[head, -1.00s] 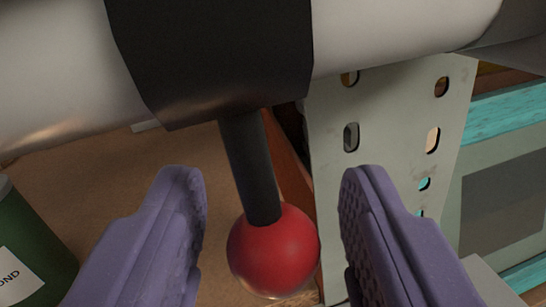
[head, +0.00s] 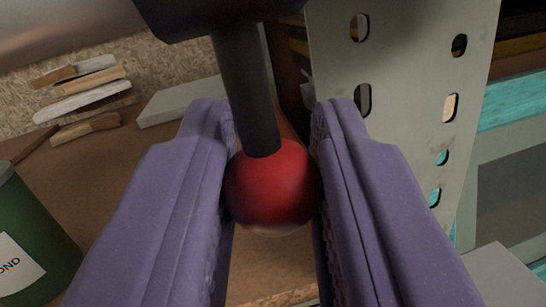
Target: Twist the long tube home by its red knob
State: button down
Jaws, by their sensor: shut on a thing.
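The red knob (head: 272,187) is a ball at the lower end of a dark rod (head: 247,90). The rod hangs from a black collar (head: 200,12) around the long tube (head: 70,25), which shows only as a grey strip along the top left. My gripper (head: 272,150) has purple fingers, one on each side of the knob. They are shut on it, with the fingertips reaching past the ball on either side of the rod's lower end. Most of the tube is out of view.
A slotted grey metal plate (head: 405,60) stands close at the right of my gripper. A green can (head: 35,240) is at the lower left. Several wooden-handled tools (head: 85,90) and a grey block (head: 180,100) lie on the brown bench behind.

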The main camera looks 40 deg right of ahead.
dwell(0.3)
jog(key=c, duration=1)
grip_release()
jog(key=shift+o, duration=0.2)
jog(key=shift+a, duration=0.1)
jog(key=b+v, duration=0.1)
jog(key=v, duration=0.6)
jog(key=shift+s+a, duration=0.2)
jog(key=shift+s, duration=0.05)
jog(key=shift+a+f+b, duration=0.1)
jog(key=shift+f+b, duration=0.15)
jog(key=shift+b, duration=0.1)
